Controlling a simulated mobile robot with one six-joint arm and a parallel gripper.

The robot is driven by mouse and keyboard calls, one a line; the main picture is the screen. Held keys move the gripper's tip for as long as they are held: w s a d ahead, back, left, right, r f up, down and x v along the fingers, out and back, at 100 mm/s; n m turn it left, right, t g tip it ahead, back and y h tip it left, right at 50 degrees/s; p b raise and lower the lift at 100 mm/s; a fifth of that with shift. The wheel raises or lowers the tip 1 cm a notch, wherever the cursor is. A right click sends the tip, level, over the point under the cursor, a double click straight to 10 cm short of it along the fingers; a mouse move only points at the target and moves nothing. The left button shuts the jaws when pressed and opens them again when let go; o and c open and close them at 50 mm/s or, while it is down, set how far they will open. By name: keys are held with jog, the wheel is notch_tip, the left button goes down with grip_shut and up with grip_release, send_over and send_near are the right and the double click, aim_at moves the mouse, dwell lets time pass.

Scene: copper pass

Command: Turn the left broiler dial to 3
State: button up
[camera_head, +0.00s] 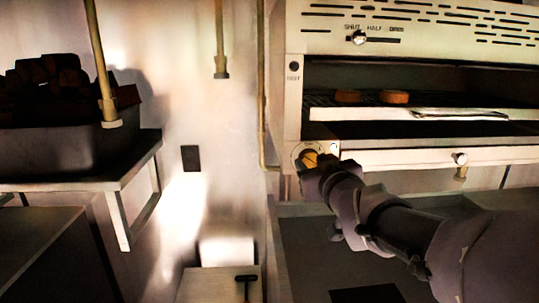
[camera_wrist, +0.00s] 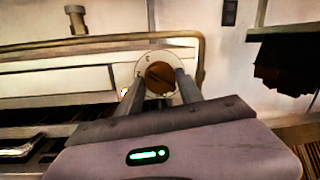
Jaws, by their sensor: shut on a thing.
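The left broiler dial (camera_head: 310,158) is a small brass-coloured knob on a pale round plate at the lower left corner of the broiler front (camera_head: 390,158). In the wrist view the dial (camera_wrist: 159,77) sits between the two fingers of my gripper (camera_wrist: 161,82), on its pale plate (camera_wrist: 145,60) with small marks that I cannot read clearly. My gripper is shut on the dial; in the head view my gripper (camera_head: 315,166) covers its lower right part. I cannot tell which mark the dial points at.
A slider (camera_head: 359,38) marked SHUT, HALF and OPEN is on the upper panel. Two round browned pieces (camera_head: 394,97) lie on the rack inside. A second knob (camera_head: 460,159) is to the right. A brass pipe (camera_head: 262,100) runs down close to the broiler's left side.

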jog(key=m, duration=0.4)
jog(key=shift+y+p, duration=0.3)
jog(key=shift+p, duration=0.1)
jog(key=shift+m+t, duration=0.3)
jog(key=shift+m, duration=0.1)
jog(key=o, duration=1.4)
jog(key=shift+s, duration=0.1)
jog(key=s, duration=0.5)
jog(key=s+d+p, duration=0.1)
jog(key=s, duration=0.5)
jog(key=s+d+r, duration=0.1)
jog(key=s, duration=0.5)
jog(key=shift+p, duration=0.3)
